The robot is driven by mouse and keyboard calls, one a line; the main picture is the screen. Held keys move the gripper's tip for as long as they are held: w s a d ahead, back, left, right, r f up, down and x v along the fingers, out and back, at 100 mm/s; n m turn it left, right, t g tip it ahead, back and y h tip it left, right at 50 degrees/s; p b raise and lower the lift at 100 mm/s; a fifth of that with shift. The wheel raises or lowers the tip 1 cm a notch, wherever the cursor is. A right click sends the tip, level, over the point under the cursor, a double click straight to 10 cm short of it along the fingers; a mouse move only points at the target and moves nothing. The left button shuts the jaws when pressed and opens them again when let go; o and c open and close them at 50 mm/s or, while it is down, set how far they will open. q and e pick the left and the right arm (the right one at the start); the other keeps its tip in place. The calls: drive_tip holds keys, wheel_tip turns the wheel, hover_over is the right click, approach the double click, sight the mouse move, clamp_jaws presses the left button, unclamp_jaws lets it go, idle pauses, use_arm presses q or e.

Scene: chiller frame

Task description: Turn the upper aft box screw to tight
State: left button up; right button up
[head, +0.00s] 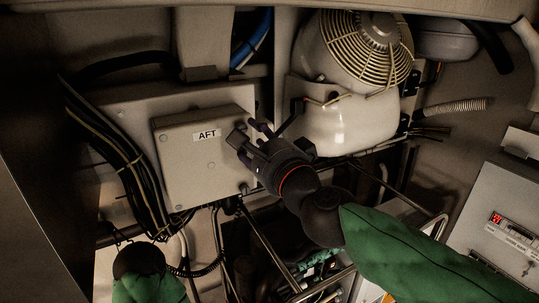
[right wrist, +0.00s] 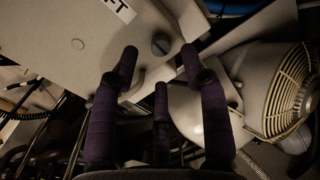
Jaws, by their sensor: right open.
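The grey box (head: 180,150) marked AFT is on the back wall, left of centre in the head view. The upper aft box screw (right wrist: 160,44) shows in the right wrist view as a dark round head near the box's right edge. In the head view my right gripper's fingers hide it. My right gripper (head: 246,132) is open at the box's upper right corner. In the right wrist view its fingertips (right wrist: 160,56) stand either side of the screw, with no visible grip on it. A lower screw (head: 243,187) shows at the box's lower right. My left gripper is not in view.
A fan with a wire guard (head: 368,48) and a pale housing stand right of the box. Black cables (head: 120,155) run down its left side. Pipes and metal bars (head: 265,245) lie below. A grey panel with a red display (head: 497,218) is at the right.

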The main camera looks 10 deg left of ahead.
drive_tip(key=v, duration=0.8)
drive_tip(key=shift+s, duration=0.15)
